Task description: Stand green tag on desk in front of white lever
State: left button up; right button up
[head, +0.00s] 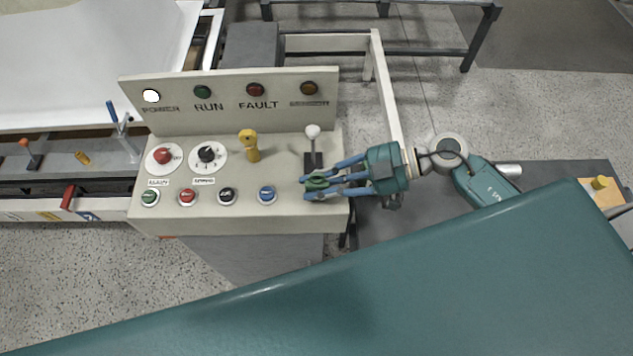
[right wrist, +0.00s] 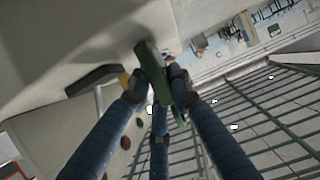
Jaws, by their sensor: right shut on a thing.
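The green tag (head: 317,183) is between the blue fingers of my right gripper (head: 318,184), low over the console desk (head: 300,219) or touching it; I cannot tell which. The tag also shows in the right wrist view (right wrist: 158,75), held by the fingertips (right wrist: 160,82). My right gripper is shut on it and reaches in from the right. The white lever (head: 313,132) has a white knob and a dark slot plate, and stands just behind the tag in the head view. My left gripper does not show.
A yellow tag-like piece (head: 249,146) stands on the desk left of the lever. A blue button (head: 267,195) and other buttons line the front. A red knob (head: 163,156) and a black dial (head: 207,154) sit further left. The upright panel (head: 230,115) closes the back.

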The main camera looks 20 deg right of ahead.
jog(key=o, duration=1)
jog(key=shift+f, duration=0.15)
jog(key=shift+c, duration=0.2)
jog(key=b+v, duration=0.2)
jog(key=v, duration=1)
